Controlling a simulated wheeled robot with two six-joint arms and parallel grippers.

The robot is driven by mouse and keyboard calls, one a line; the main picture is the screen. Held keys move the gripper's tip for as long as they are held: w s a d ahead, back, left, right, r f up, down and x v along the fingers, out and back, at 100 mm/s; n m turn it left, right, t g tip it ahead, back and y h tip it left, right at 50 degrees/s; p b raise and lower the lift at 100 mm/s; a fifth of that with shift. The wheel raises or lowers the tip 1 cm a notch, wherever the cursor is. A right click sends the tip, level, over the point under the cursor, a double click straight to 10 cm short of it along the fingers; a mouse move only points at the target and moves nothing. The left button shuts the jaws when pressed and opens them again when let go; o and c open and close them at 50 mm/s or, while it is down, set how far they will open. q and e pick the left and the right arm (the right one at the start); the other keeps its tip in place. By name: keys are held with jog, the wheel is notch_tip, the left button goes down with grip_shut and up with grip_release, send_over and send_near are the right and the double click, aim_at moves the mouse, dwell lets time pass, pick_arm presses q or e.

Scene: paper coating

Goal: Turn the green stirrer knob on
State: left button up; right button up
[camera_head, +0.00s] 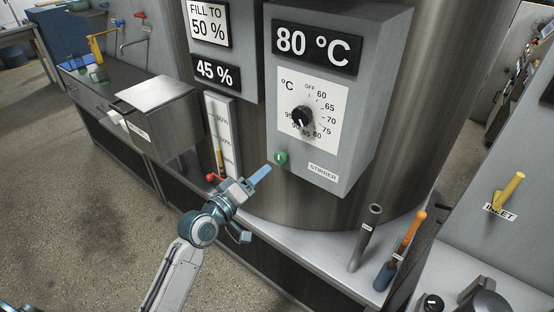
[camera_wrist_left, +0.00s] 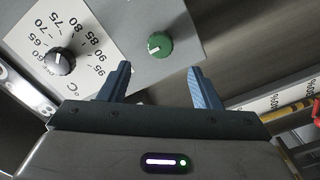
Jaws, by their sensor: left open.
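The green stirrer knob (camera_head: 281,158) sits at the lower left of the grey control box (camera_head: 262,95), left of the STIRRER label (camera_head: 323,173). In the left wrist view the green knob (camera_wrist_left: 159,44) shows beyond and between my two fingertips, with a pale line on its face. My left gripper (camera_head: 254,180) is open and empty, just below and left of the knob in the head view; it also shows in the left wrist view (camera_wrist_left: 160,82). The fingers appear apart from the knob. My right gripper is not in view.
A black temperature dial (camera_head: 303,117) is above the green knob on the same box. A red-handled valve (camera_head: 214,178) and a level gauge (camera_head: 222,135) stand left of my gripper. A grey pipe (camera_head: 366,236) and an orange-handled tool (camera_head: 402,250) stand on the ledge at right.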

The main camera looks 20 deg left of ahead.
aim_at(278, 160)
pick_arm(q)
jog(key=p+x, duration=0.1)
jog(key=x, duration=0.6)
jog(key=shift+w+d+p, duration=0.15)
jog(key=shift+w+p, duration=0.15)
jog(key=shift+w, duration=0.35)
jog(key=shift+w+d, duration=0.2)
jog(key=shift+w, duration=0.05)
jog(key=shift+f, duration=0.1)
jog(key=c, duration=1)
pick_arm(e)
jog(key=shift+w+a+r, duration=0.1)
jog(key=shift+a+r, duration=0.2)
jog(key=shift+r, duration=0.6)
